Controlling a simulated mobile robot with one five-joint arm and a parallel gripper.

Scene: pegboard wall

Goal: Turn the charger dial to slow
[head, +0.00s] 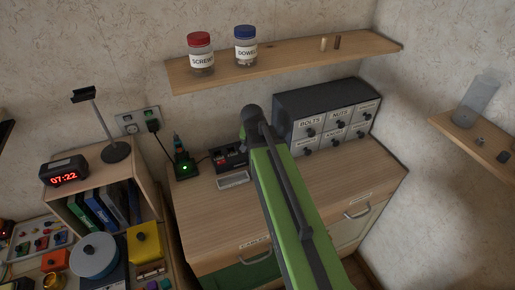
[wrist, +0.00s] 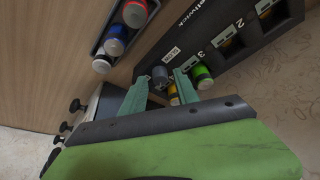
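The charger is a dark box (head: 229,157) on the wooden bench in the head view, left of my green arm. In the wrist view the charger (wrist: 225,62) fills the upper right, with numbered bays marked 2 and 3. A small dark grey round dial (wrist: 160,75) sits at its near end, by a small white label (wrist: 172,53) too small to read. My gripper (wrist: 162,79) has its two teal fingers apart, one on each side of the dial. I cannot tell whether they touch it. The dial's pointer direction is not clear. In the head view my arm hides the gripper.
Batteries with green (wrist: 202,76) and yellow ends show by the right finger. A tray (wrist: 101,39) holds several batteries at the upper left. A drawer cabinet (head: 325,115) stands right of the charger; a green-lit device (head: 184,167) stands left. A shelf (head: 285,62) with jars hangs above.

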